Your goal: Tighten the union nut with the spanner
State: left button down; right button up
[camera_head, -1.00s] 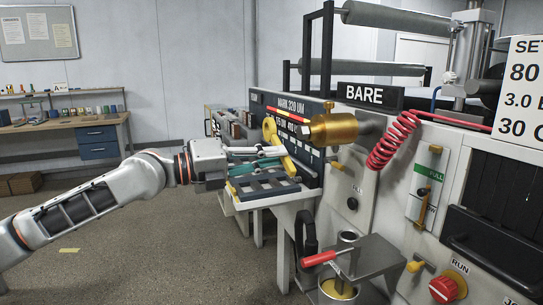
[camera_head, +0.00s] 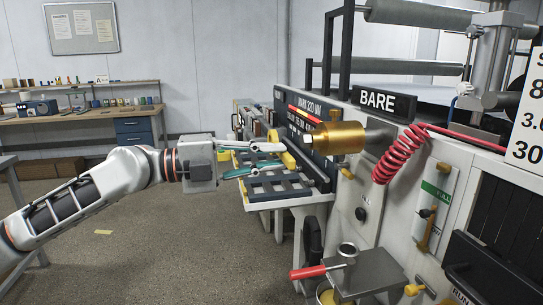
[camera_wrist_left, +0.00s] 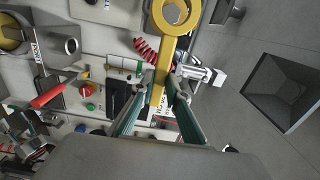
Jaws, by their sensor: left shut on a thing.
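The brass union nut (camera_head: 338,138) sits on a grey shaft that sticks out from the machine front, below the BARE sign. My left gripper (camera_head: 268,157) is to the left of the nut, its teal-and-grey fingers shut on the yellow spanner (camera_head: 287,160). In the head view the spanner is partly hidden by the fingers and is apart from the nut. In the left wrist view the spanner (camera_wrist_left: 158,92) runs up between the fingers (camera_wrist_left: 158,84), with its ring end at the top edge. No nut shows inside the ring. My right gripper is not in view.
A dark slotted tray (camera_head: 278,187) on a white ledge lies just below the gripper. A red coiled hose (camera_head: 392,155) hangs right of the nut. A red-handled tool (camera_head: 308,272) and grey plate (camera_head: 368,272) are lower down.

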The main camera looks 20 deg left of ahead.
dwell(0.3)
pick_arm(q)
jog(key=shift+w+d+r, duration=0.15)
jog(key=shift+w+d, duration=0.15)
jog(key=shift+d, duration=0.2)
jog(key=shift+w+d, duration=0.3)
jog(key=shift+d, duration=0.25)
jog(key=shift+p+x, duration=0.5)
jog(key=shift+x, duration=0.5)
jog(key=shift+w+d, duration=0.2)
